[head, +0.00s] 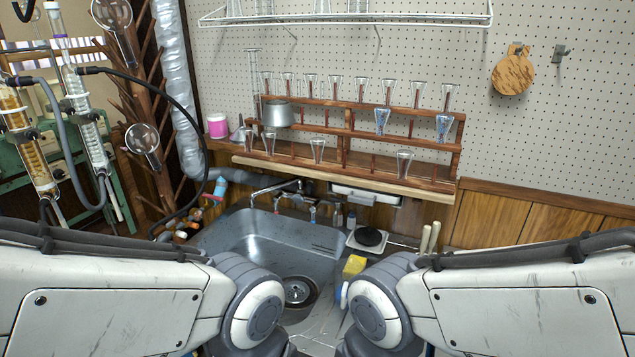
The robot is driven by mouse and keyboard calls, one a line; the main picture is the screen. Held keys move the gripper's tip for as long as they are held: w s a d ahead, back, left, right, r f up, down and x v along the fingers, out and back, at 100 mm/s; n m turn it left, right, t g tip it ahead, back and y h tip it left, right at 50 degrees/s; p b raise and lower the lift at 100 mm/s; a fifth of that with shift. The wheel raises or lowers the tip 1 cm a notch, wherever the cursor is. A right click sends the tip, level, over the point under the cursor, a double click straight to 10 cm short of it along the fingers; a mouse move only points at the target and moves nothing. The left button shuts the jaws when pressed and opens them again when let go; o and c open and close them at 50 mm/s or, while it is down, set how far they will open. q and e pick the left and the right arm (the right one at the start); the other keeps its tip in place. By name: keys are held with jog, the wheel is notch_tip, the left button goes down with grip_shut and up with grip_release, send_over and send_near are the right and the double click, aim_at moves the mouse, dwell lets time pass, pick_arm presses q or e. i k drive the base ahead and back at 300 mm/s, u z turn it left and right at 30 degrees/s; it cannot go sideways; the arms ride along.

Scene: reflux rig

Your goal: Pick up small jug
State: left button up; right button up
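A small grey metal vessel (277,114), perhaps the small jug, stands on the wooden rack at the back, left of its middle. I cannot make out a handle or spout on it. My two arms come in from the left and right lower edges and bend down near the sink. Both grippers are out of view, so their state does not show.
A steel sink (235,232) with a tap (275,187) lies in front of the rack. Several glasses stand on the wooden rack (347,140), with a pink-labelled tub (217,126) at its left. Glass columns and hoses (85,110) crowd the left. A yellow sponge (354,266) sits right of the sink.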

aim_at(347, 269)
jog(key=u, duration=0.2)
jog(key=k, duration=0.5)
jog(key=u, duration=0.6)
jog(key=i, duration=0.45)
jog(key=z, duration=0.75)
jog(key=i, duration=0.85)
jog(key=z, duration=0.45)
